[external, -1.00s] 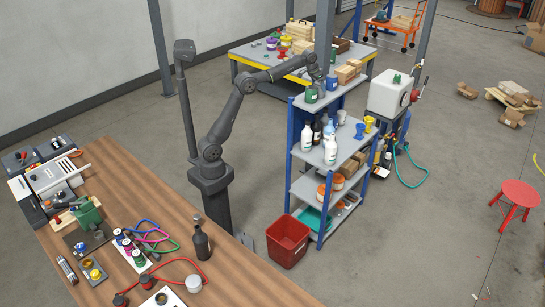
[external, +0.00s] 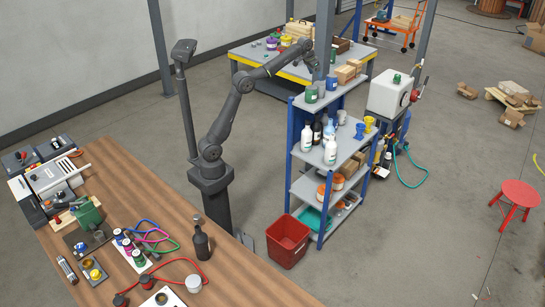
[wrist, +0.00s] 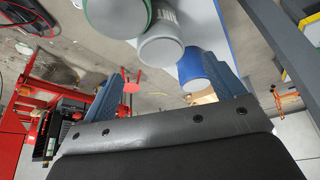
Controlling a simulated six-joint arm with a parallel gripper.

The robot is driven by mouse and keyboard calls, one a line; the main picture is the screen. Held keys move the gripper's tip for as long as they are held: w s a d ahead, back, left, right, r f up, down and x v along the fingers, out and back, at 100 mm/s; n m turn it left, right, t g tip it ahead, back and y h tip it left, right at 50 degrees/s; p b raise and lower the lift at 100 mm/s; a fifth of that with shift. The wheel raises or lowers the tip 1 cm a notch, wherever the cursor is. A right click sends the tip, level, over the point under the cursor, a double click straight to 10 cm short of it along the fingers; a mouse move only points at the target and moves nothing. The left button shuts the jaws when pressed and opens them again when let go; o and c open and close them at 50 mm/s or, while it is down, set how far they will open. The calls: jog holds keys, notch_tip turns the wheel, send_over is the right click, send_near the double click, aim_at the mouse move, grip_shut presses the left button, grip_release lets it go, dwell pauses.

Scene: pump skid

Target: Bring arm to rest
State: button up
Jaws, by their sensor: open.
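My arm stands behind the wooden workbench (external: 165,200) and reaches right toward the top of the shelf rack (external: 322,102). My gripper (external: 313,66) is small in the external view and hangs above the rack's top shelf, near a green mug (external: 311,95) and a blue mug (external: 331,82). In the wrist view my gripper (wrist: 165,88) shows two blue-grey fingers spread wide, with nothing held between them. A green container (wrist: 115,15), a grey container (wrist: 160,42) and a blue container (wrist: 194,70) lie beyond the fingers. The blue one overlaps the right finger in the picture.
A grey post rises close beside my gripper. Wooden blocks (external: 347,71) sit on the top shelf. Bottles (external: 306,137) and cups stand on the shelf below. A yellow-edged table (external: 255,62) lies behind my forearm. A red bin (external: 288,240) stands on the floor.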

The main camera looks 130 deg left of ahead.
aim_at(320, 83)
jog(key=x, duration=1.2)
jog(key=shift+f, duration=0.1)
notch_tip(320, 83, up, 2)
jog(key=shift+d+r, duration=0.1)
jog(key=shift+r, duration=0.45)
